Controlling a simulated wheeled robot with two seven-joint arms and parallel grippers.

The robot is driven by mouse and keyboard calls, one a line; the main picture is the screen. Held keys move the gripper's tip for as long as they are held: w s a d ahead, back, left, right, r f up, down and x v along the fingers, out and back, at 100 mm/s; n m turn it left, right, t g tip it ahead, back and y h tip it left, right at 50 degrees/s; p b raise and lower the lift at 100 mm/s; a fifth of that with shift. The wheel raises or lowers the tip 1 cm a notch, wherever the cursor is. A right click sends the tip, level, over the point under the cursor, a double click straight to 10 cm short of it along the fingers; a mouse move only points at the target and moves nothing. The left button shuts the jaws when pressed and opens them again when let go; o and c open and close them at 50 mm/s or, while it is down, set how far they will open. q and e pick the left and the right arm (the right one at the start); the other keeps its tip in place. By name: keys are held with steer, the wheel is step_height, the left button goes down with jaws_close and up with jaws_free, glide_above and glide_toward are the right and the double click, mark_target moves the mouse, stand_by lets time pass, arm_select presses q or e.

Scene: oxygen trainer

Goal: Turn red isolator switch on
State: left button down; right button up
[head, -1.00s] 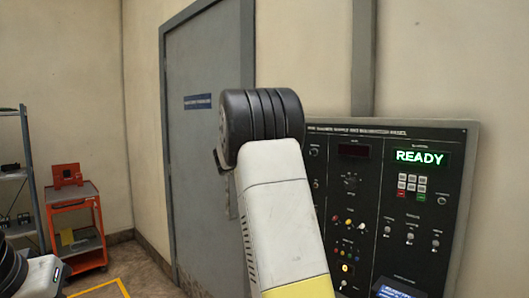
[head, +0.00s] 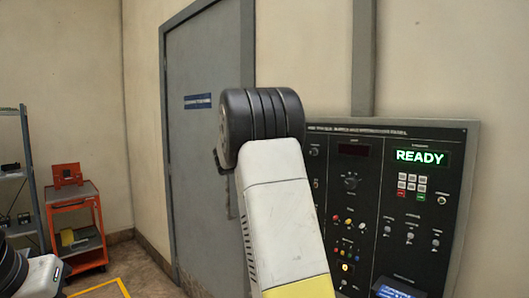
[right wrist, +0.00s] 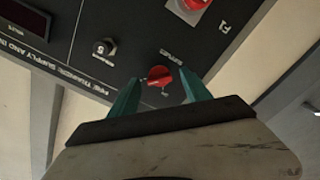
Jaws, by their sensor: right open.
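The red isolator switch (right wrist: 159,76) is a small red rotary knob on the black control panel (right wrist: 95,15), seen in the right wrist view. My right gripper (right wrist: 160,80) is open, with one teal finger on each side of the red knob. I cannot tell whether the fingers touch it. In the head view, the panel (head: 385,150) shows a green READY display (head: 420,157). My right arm stands in front of the panel's left part, and the isolator and right gripper cannot be seen there. My left gripper is out of view.
A grey door (head: 205,150) is left of the panel. An orange cart (head: 75,215) and a shelf (head: 32,170) stand at the far left.

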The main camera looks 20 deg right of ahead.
steer(key=v, duration=0.7)
steer(key=shift+s+a, duration=0.15)
steer(key=shift+a, duration=0.2)
